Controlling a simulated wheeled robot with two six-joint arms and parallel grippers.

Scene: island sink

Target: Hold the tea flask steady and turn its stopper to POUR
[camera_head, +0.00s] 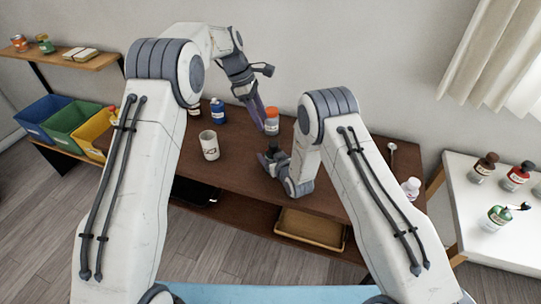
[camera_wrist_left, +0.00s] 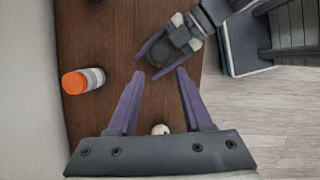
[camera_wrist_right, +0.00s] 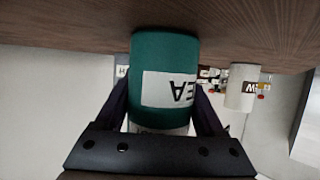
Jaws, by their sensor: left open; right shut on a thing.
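The tea flask (camera_wrist_right: 164,58) is a green cylinder with a white TEA label, upside down in the right wrist view. My right gripper (camera_wrist_left: 154,60) is shut around its body, a finger on each side. From above, in the left wrist view, the flask top with its stopper (camera_wrist_left: 161,54) is a dark round shape; its marks are too small to read. A pale band shows past the green body, partly hidden by the gripper. My left gripper (camera_head: 261,127) is open and empty, pointing down, its fingertips apart from the flask. It also shows in the left wrist view (camera_wrist_left: 161,76).
An orange-capped bottle (camera_head: 273,121) stands close to my left fingers. A white mug (camera_head: 209,146) and a blue bottle (camera_head: 217,112) stand to the left on the brown table. A white bottle (camera_head: 411,188) stands at the right end. A side table (camera_head: 500,247) holds several bottles.

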